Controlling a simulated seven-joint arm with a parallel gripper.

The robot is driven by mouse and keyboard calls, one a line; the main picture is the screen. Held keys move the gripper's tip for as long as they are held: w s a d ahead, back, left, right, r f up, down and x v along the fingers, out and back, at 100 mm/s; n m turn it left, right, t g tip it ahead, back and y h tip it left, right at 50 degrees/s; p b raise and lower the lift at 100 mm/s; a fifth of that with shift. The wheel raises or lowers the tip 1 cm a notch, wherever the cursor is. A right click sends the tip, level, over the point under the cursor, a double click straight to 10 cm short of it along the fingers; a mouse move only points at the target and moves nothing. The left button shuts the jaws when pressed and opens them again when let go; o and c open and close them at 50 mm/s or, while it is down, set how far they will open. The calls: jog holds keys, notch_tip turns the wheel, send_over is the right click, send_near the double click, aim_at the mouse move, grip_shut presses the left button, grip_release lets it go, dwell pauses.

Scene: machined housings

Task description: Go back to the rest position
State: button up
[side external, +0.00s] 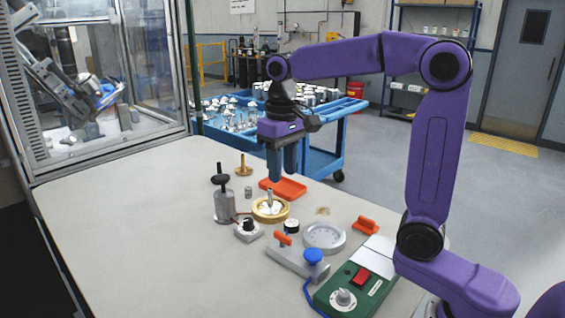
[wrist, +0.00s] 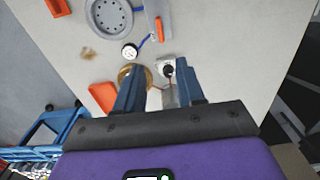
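My gripper (side external: 282,178) hangs over the table with its blue fingers pointing down, above the brass-coloured ring part (side external: 281,216) with an upright metal pin in its middle. In the wrist view the two fingers (wrist: 159,70) stand apart, and I see nothing held between them. The brass ring also shows in the wrist view (wrist: 124,76), partly hidden by the left finger. A grey cylinder with a black top (side external: 225,206) stands left of the ring; beside it is a small pale block with a black knob (side external: 248,231).
An orange tray (side external: 289,187) lies behind the ring. A round grey plate (side external: 324,237), a blue-knobbed fixture (side external: 297,264), an orange piece (side external: 365,225) and a green control box (side external: 350,291) are at the right and front. The table's left side (side external: 120,230) is clear. A blue cart (side external: 325,160) stands behind.

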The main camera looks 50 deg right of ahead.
jog(key=shift+r, duration=0.35)
jog(key=s+f+n, duration=0.4)
jog(key=s, duration=0.4)
jog(key=s+f+n, duration=0.4)
jog(key=s, duration=0.4)
jog(key=s+f+n, duration=0.4)
jog(key=s, duration=0.5)
jog(key=shift+s+f+n, duration=0.1)
jog(key=shift+n, duration=0.3)
